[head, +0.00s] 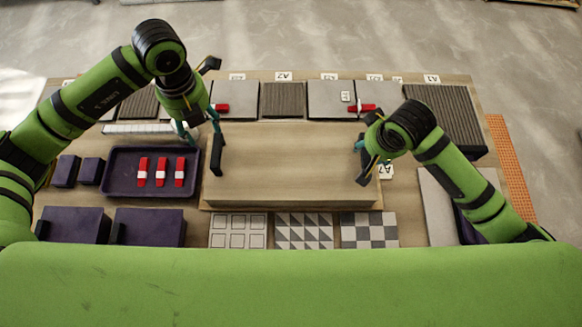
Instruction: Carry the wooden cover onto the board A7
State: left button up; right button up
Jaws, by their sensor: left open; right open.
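The wooden cover (290,160) is a large, pale, box-like block in the middle of the table. It lies level over a thin wooden board, whose edge shows along the front and at the sides. The label A7 (386,172) is beside the cover's right end. Most of the board is hidden under the cover, and I cannot tell how closely they touch. My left gripper (204,147) is open at the cover's left end. My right gripper (364,160) is open at its right end. Contact with the cover is unclear at both ends.
A dark tray (150,196) with red-and-white pieces stands left of the cover. Patterned tiles (303,231) lie in front. Grey and ribbed tiles (283,99) line the back, with red clamps near them. Dark blocks (148,227) stand front left. An orange perforated strip (511,165) lies right.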

jog(key=v, duration=0.8)
jog(key=shift+s+f, duration=0.1)
